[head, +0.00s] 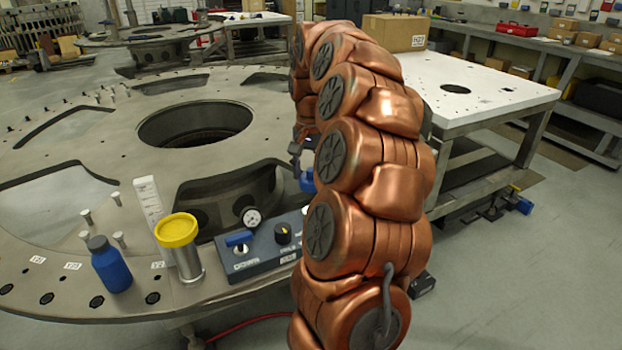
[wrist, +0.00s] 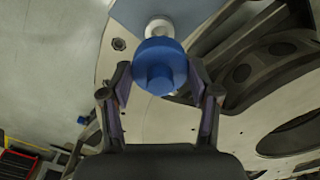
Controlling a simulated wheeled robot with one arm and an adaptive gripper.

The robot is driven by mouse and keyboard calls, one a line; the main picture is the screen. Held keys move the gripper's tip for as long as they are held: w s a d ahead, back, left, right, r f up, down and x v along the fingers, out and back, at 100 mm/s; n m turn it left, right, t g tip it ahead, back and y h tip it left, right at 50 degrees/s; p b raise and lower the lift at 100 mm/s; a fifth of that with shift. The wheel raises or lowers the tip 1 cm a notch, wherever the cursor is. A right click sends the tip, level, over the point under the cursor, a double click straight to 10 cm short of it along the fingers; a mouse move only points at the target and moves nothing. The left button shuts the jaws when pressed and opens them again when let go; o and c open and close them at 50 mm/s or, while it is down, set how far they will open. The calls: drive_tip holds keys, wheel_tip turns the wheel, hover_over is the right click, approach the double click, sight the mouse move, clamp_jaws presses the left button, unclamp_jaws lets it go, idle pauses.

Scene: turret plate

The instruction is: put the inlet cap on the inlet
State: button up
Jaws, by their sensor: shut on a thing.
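My gripper (wrist: 159,80) is shut on a round blue cap (wrist: 160,65) with a smaller raised centre; I take this to be the inlet cap. A white round fitting (wrist: 160,28), perhaps the inlet, shows just beyond the cap in the wrist view. The cap overlaps it in the picture, and I cannot tell whether they touch. In the head view, the blue cap (head: 307,181) shows beside my arm, near the control box. My arm hides most of the gripper and the inlet area there.
A large turret plate (head: 75,225) with openings and pins fills the left. On its near edge stand a blue bottle (head: 110,268), a yellow-lidded metal cylinder (head: 188,262) and a control box (head: 262,262) with a gauge (head: 252,217) behind. A white table (head: 480,95) stands right.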

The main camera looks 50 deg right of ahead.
sight(311, 190)
drive_tip(key=shift+f, duration=0.1)
drive_tip(key=shift+f+b, duration=0.75)
drive_tip(key=shift+f, duration=1.95)
drive_tip(key=shift+f+b, duration=0.45)
drive_tip(key=shift+f, duration=0.25)
drive_tip(key=shift+a+f+b, duration=0.1)
drive_tip(key=shift+a+b, duration=0.05)
drive_tip(key=shift+b, duration=0.55)
drive_tip(key=shift+f+b, duration=1)
drive_tip(key=shift+f, duration=0.15)
idle(0.3)
drive_tip(key=o, duration=1)
drive_tip(key=shift+o, duration=1)
